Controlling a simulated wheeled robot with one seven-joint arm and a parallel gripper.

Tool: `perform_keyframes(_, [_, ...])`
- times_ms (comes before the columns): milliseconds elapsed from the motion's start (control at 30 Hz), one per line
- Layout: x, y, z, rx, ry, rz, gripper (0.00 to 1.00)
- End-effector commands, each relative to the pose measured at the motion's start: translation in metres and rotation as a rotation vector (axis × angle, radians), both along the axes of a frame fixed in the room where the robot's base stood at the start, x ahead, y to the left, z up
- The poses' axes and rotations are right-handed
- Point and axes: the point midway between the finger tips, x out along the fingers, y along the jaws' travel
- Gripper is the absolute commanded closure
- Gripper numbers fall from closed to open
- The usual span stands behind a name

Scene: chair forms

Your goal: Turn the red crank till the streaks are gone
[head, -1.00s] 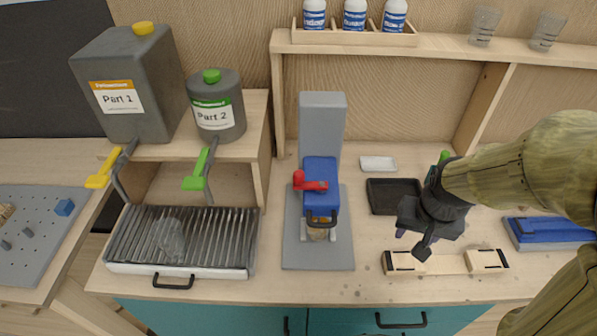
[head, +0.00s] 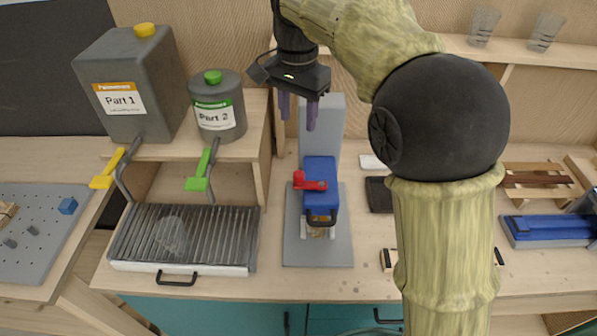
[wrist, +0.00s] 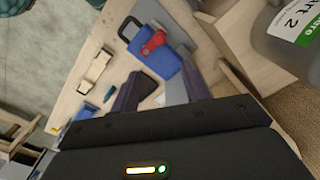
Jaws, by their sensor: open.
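A cup (head: 318,231) with brownish contents stands under the head, mostly hidden; I cannot make out streaks. My gripper (head: 298,120) is open and empty, fingers pointing down, raised at the back near the column and above the crank's level. In the wrist view the red crank (wrist: 153,42) and blue head (wrist: 152,62) show beyond and between the open fingers (wrist: 165,95).
A grey Part 1 jug (head: 130,90) and Part 2 jug (head: 215,110) stand on a shelf at left, above a ribbed drip tray (head: 185,240). A black tray (head: 378,195) lies right of the mixer. My arm covers much of the right side.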

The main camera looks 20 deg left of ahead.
Motion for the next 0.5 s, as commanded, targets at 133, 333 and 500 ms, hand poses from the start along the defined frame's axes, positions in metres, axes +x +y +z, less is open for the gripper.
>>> perform_keyframes(133, [0.001,-0.001,0.0,0.0,0.0,-0.002,0.54])
perform_keyframes(333, [0.001,-0.001,-0.004,0.0,0.0,-0.001,0.54])
perform_keyframes(500, [0.001,-0.001,-0.02,-0.001,0.001,0.0,0.54])
